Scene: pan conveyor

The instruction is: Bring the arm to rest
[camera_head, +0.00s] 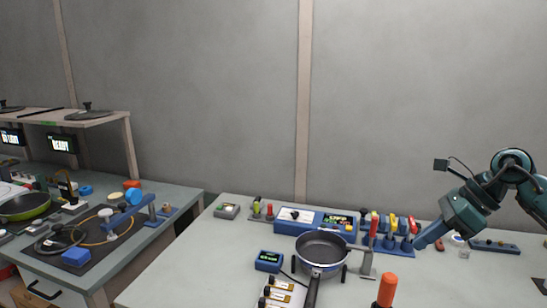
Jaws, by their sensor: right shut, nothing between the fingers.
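My right arm comes in from the right edge. Its gripper (419,243) is shut and empty, pointing down and left above the right part of the grey table (190,262). It is close to the row of coloured-handled tools and apart from the pan as seen here. A dark pan (322,249) sits on a stand near the middle of the table, its handle toward me. My left gripper is not in view.
A blue control box (312,221) stands behind the pan. A rack with coloured handles (392,241) is beside my right gripper. An orange-topped cylinder (387,290) stands at the front. A second bench (75,225) with a shelf is at left.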

